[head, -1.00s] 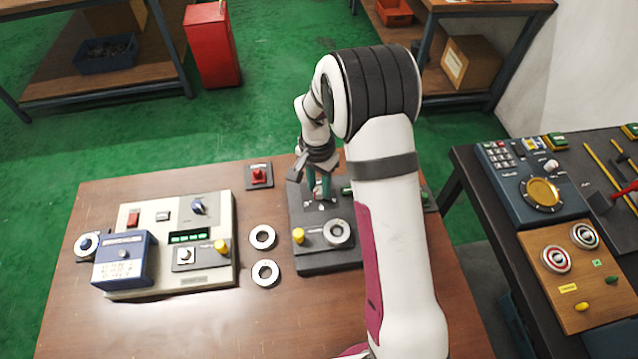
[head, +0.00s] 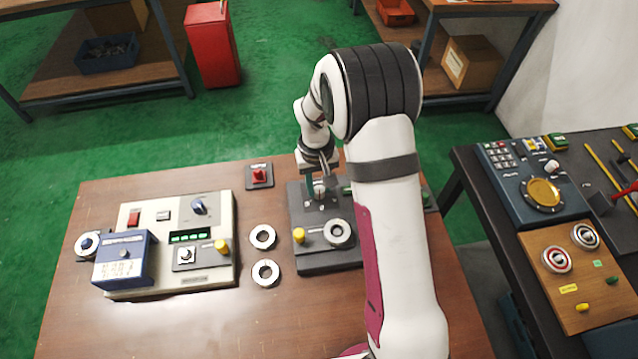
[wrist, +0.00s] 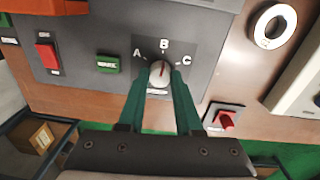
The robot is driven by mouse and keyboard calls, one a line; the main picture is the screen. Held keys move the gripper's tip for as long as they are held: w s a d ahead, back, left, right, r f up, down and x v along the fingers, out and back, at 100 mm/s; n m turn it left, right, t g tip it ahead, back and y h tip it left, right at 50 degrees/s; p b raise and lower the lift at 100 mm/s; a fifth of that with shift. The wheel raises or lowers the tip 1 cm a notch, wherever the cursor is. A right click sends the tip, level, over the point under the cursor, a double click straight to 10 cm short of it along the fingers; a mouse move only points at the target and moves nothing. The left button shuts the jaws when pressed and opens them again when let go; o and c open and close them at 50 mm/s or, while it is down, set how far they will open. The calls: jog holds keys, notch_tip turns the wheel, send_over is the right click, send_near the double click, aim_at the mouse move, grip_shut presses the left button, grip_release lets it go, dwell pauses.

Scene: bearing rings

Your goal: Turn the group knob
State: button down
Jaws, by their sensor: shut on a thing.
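The group knob (wrist: 159,76) is a round light knob with a red pointer mark, on a grey panel (wrist: 90,28) lettered A, B and C. In the wrist view its pointer faces up toward B. My gripper (wrist: 162,82) has its two green fingers on either side of the knob and is shut on it. In the head view my gripper (head: 318,190) points down at the far part of the dark grey station (head: 322,262), and the knob is partly hidden between the fingers.
On the panel are a green button (wrist: 109,64) and a red switch (wrist: 47,56). A red switch on a plate (head: 259,175) stands left of the station. Two loose bearing rings (head: 263,237) (head: 265,274) lie between the station and the beige tester (head: 215,265). A yellow knob (head: 299,235) sits nearby.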

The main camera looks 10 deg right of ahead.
aim_at(317, 190)
jog(key=shift+n, duration=0.6)
jog(key=c, duration=0.6)
grip_release()
jog(key=r, duration=1.5)
jog(key=shift+a+r, duration=0.25)
jog(key=shift+r, duration=0.15)
jog(key=shift+s, duration=0.1)
